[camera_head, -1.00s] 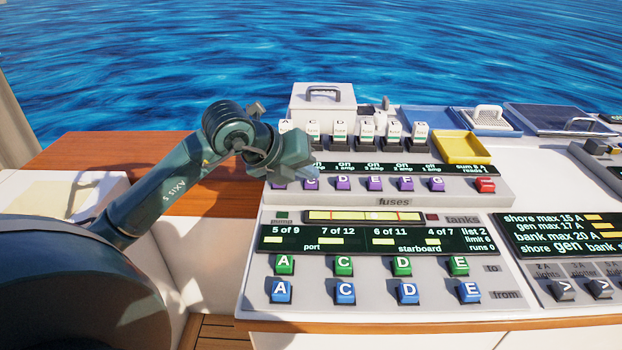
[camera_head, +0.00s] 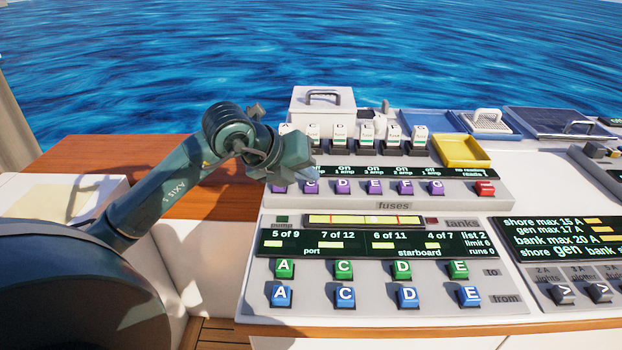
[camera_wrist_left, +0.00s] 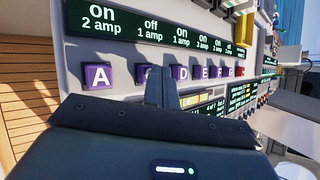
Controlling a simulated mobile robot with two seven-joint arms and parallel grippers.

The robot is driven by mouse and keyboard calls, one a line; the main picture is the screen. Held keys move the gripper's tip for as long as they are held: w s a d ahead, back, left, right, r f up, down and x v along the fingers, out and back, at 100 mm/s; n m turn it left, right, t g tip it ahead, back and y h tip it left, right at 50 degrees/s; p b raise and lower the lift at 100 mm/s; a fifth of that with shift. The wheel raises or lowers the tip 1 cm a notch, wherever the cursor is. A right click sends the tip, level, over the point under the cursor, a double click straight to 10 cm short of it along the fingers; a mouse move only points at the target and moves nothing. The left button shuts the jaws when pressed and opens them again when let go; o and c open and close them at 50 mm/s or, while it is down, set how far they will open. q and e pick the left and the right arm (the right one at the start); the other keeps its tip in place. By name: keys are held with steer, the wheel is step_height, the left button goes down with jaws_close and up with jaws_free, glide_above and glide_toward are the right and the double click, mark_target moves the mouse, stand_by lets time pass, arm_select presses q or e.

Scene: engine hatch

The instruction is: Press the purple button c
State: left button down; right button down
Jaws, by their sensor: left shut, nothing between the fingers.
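The purple button C (camera_head: 312,187) sits in the fuse panel's row, between purple buttons A (camera_head: 279,188) and D (camera_head: 343,187). My left gripper (camera_head: 314,174) is shut and empty, right at button C and partly covering it. In the left wrist view the closed fingers (camera_wrist_left: 160,88) stand in front of button C (camera_wrist_left: 141,74), hiding most of it. I cannot tell whether the tips touch it. The label above C in the wrist view reads off, 1 amp. My right gripper is not in view.
More purple buttons and a red button (camera_head: 485,188) continue the row to the right. White fuse levers (camera_head: 339,134) stand behind, beside a yellow tray (camera_head: 462,151). Green buttons (camera_head: 343,269) and blue buttons (camera_head: 345,297) lie on the tank panel in front.

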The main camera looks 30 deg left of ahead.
arm_select(q)
steer(key=shift+r+p, duration=0.3)
steer(key=shift+r, duration=0.4)
steer(key=shift+r, duration=0.1)
steer(key=shift+r+p, duration=1.75)
steer(key=shift+r, duration=0.65)
steer(key=shift+r, duration=0.1)
step_height(320, 180, up, 7)
steer(key=p, duration=0.5)
glide_above(307, 185)
steer(key=shift+s, duration=0.15)
